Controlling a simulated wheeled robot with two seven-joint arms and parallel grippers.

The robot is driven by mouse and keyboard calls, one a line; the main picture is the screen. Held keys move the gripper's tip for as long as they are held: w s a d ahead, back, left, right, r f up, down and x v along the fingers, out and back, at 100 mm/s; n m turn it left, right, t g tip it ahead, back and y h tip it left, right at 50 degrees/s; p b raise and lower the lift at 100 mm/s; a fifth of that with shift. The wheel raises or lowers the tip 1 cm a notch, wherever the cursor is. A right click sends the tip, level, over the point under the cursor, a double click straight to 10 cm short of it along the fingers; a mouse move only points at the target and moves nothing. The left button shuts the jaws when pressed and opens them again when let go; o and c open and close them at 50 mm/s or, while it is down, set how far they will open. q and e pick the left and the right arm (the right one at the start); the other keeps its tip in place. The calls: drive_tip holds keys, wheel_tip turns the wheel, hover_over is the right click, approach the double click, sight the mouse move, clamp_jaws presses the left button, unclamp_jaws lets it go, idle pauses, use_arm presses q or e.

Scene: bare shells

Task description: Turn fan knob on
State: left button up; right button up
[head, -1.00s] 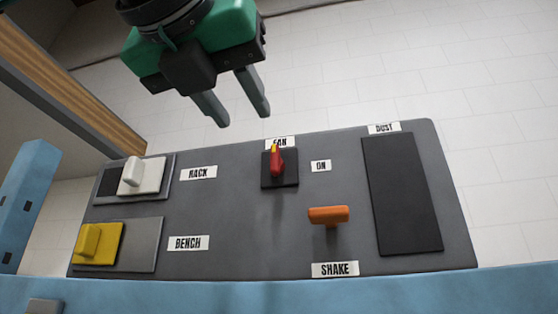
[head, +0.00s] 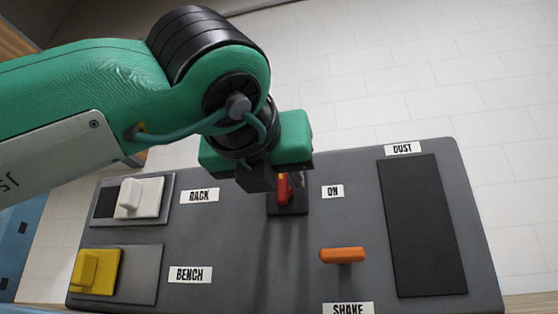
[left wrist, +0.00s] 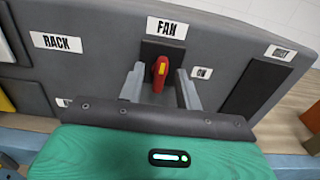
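The red fan knob (head: 284,189) with a yellow mark sits on a small black plate on the grey panel (head: 240,240). In the head view my left gripper hangs over it and hides its top and the FAN label. In the left wrist view the knob (left wrist: 160,70) stands upright between the two grey fingers of my left gripper (left wrist: 160,88). The fingers are apart, with a gap on each side of the knob. The FAN label (left wrist: 167,28) is above the knob and the ON label (left wrist: 202,73) is to its right. My right gripper is not in view.
A white RACK switch (head: 140,198) and a yellow BENCH switch (head: 95,271) are at the left of the panel. An orange SHAKE handle (head: 342,255) sticks out below right of the knob. A black DUST plate (head: 423,225) is at the right.

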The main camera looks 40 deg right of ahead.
use_arm(q)
drive_tip(key=shift+w+d, duration=0.3)
drive_tip(key=shift+d, duration=0.1)
clamp_jaws()
